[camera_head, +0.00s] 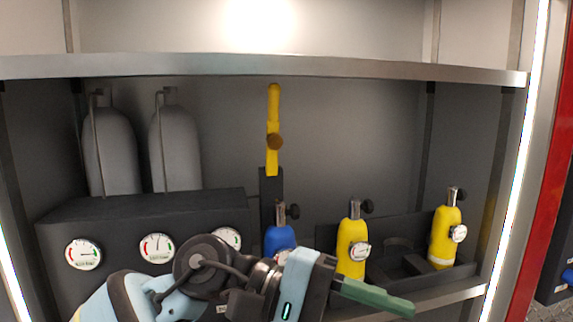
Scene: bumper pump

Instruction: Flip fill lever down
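The yellow fill lever (273,105) stands upright against the grey back wall of the cabinet. A brown round knob or pivot (274,142) sits on its lower half, and a dark post (271,190) is below it. My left gripper (395,304) is at the bottom of the view, below and to the right of the lever and well apart from it. Its green finger part points right. It is seen edge-on, so its opening is hidden. No object shows in it. My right gripper is not in view.
A black box (140,207) with several gauges is at left, with two grey cylinders (175,150) behind it. A blue bottle (280,238) and yellow bottles (351,245) (444,237) stand right of it. A metal shelf (300,67) runs above the lever.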

